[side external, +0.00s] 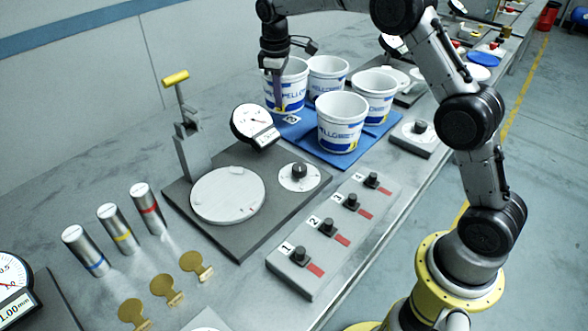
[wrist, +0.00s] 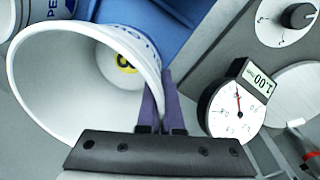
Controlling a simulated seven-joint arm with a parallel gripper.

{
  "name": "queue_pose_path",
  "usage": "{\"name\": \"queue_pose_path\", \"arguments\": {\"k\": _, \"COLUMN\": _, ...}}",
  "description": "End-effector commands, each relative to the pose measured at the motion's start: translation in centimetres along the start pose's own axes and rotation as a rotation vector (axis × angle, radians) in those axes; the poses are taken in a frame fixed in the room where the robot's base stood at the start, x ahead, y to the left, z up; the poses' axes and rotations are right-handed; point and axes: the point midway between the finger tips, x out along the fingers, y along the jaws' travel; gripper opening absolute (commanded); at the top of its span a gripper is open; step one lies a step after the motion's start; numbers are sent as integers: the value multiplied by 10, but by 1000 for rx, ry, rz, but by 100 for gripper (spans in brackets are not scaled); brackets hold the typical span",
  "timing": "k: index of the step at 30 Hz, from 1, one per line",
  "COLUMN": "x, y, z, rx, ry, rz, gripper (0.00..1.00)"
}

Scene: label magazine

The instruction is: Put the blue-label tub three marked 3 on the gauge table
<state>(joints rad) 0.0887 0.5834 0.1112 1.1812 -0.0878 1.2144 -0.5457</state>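Several white tubs with blue labels stand at the blue mat (side external: 322,150). My gripper (side external: 277,100) is at the back-left tub (side external: 295,92), its purple fingers pointing down at the near wall. In the wrist view the fingers (wrist: 164,100) are close together with the wall of that tub (wrist: 60,80) between them. A yellow disc marked with what looks like a 3 (wrist: 125,62) shows inside it. I cannot tell whether this tub is clear of the mat. The gauge table, a round white plate (side external: 228,195), is bare. Its dial (side external: 254,126) also shows in the wrist view (wrist: 237,106).
A clamp post with a yellow handle (side external: 175,77) stands behind the plate. A row of numbered knobs (side external: 327,227) lies in front. Three metal cylinders (side external: 118,228) and brass tags (side external: 166,289) are at the left. Other tubs (side external: 342,122) stand close by on the right.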

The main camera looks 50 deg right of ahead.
Motion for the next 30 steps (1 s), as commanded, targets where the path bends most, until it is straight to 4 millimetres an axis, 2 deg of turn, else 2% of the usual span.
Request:
{"name": "queue_pose_path", "arguments": {"k": 6, "x": -2, "y": 4, "z": 0, "rx": 318, "ry": -30, "rz": 1, "gripper": 0}}
{"name": "queue_pose_path", "arguments": {"k": 14, "x": -6, "y": 2, "z": -1, "rx": 471, "ry": -45, "rz": 0, "gripper": 0}}
{"name": "queue_pose_path", "arguments": {"k": 17, "x": -23, "y": -6, "z": -4, "rx": 464, "ry": -39, "rz": 2, "gripper": 0}}
{"name": "queue_pose_path", "arguments": {"k": 19, "x": -43, "y": -17, "z": -4, "rx": 443, "ry": -36, "rz": 2, "gripper": 0}}
{"name": "queue_pose_path", "arguments": {"k": 24, "x": -90, "y": -54, "z": 15, "rx": 421, "ry": -35, "rz": 1, "gripper": 0}}
{"name": "queue_pose_path", "arguments": {"k": 30, "x": -111, "y": -79, "z": 36, "rx": 429, "ry": -41, "rz": 0, "gripper": 0}}
